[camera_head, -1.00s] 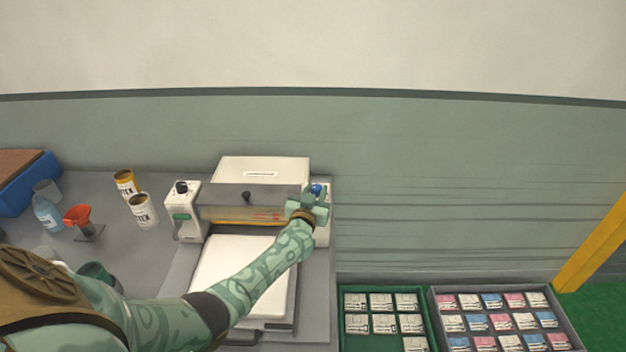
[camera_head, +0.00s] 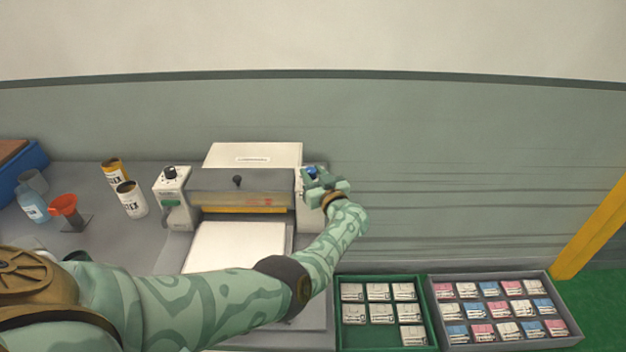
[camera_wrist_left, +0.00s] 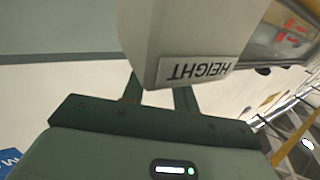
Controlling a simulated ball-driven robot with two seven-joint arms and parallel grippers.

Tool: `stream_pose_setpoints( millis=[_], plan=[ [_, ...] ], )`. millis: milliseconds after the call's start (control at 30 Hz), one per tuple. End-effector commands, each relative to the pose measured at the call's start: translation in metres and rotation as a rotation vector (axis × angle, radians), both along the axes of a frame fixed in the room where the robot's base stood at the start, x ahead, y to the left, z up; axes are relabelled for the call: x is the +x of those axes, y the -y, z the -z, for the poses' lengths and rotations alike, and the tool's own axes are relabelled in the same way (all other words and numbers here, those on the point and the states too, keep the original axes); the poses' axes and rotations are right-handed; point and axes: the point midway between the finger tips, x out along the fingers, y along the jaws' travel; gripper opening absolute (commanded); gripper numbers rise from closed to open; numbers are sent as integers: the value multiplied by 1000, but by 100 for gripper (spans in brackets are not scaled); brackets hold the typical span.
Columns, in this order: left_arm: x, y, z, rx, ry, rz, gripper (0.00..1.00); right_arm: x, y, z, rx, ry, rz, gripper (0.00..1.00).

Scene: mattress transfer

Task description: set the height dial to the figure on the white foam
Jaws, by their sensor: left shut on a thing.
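The machine (camera_head: 243,182) has a white post at each end, and its right post (camera_head: 307,212) is partly hidden by my left gripper (camera_head: 312,178). A blue knob (camera_head: 311,171) shows between the fingers, which are shut on it. In the left wrist view a white housing (camera_wrist_left: 185,35) carries an upside-down label reading HEIGHT (camera_wrist_left: 195,70). The fingers run behind this housing, so their tips and the dial's scale are hidden there. A flat white slab (camera_head: 235,250) lies on the machine's front bed, and I see no figure on it. My right gripper is not in view.
Behind the machine a white panel (camera_head: 253,155) bears small unreadable print. Tins (camera_head: 130,198), a red funnel (camera_head: 66,208) and a blue bottle (camera_head: 33,205) stand left. A green tray (camera_head: 342,318) and a grey tray (camera_head: 436,312) of small packs lie right.

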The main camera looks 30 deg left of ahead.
Motion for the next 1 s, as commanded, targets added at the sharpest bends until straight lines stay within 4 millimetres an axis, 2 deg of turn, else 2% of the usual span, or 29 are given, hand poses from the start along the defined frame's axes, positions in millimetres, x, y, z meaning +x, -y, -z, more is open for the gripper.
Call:
stream_pose_setpoints(
  millis=[500, 533, 600, 1000],
  plan=[
    [0, 1, 1, -2, -3, -18, 7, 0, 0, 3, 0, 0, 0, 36],
    [0, 1, 1, -1, -2, -18, 35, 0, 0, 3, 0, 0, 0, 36],
    [0, 0, 1, -1, -2, -18, 51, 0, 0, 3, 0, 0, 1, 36],
    [-3, 0, -2, -1, -1, -19, 51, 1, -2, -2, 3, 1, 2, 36]
  ],
)
